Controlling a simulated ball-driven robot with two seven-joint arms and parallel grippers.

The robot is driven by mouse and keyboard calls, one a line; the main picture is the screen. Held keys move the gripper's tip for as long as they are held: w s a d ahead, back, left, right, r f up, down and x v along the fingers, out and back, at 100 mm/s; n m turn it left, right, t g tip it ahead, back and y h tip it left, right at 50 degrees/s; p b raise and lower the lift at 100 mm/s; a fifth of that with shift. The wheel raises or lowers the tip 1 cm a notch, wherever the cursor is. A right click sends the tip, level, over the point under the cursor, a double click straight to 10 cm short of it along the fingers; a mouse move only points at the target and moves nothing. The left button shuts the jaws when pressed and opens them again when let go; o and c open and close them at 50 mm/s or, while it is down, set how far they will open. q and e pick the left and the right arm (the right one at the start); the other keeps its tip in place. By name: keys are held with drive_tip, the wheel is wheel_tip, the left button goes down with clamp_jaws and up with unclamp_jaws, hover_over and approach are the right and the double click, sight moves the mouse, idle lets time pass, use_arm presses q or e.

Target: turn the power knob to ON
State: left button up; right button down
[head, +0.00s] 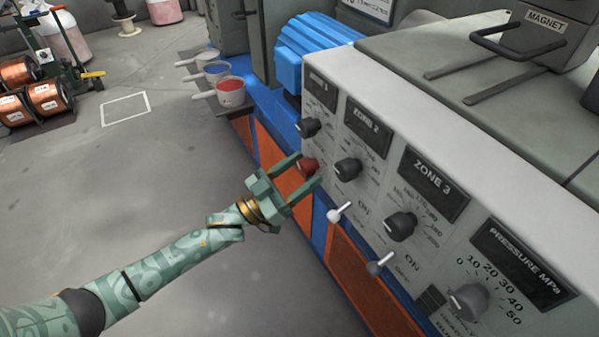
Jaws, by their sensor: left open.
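My right gripper is not in view.
Black dials for zone 2 (347,169) and zone 3 (400,226) are to the right, with a white toggle (339,212) and a grey toggle (380,262) below. A pressure dial (468,300) is at lower right.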

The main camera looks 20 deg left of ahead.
use_arm(q)
drive_tip(key=c, duration=1)
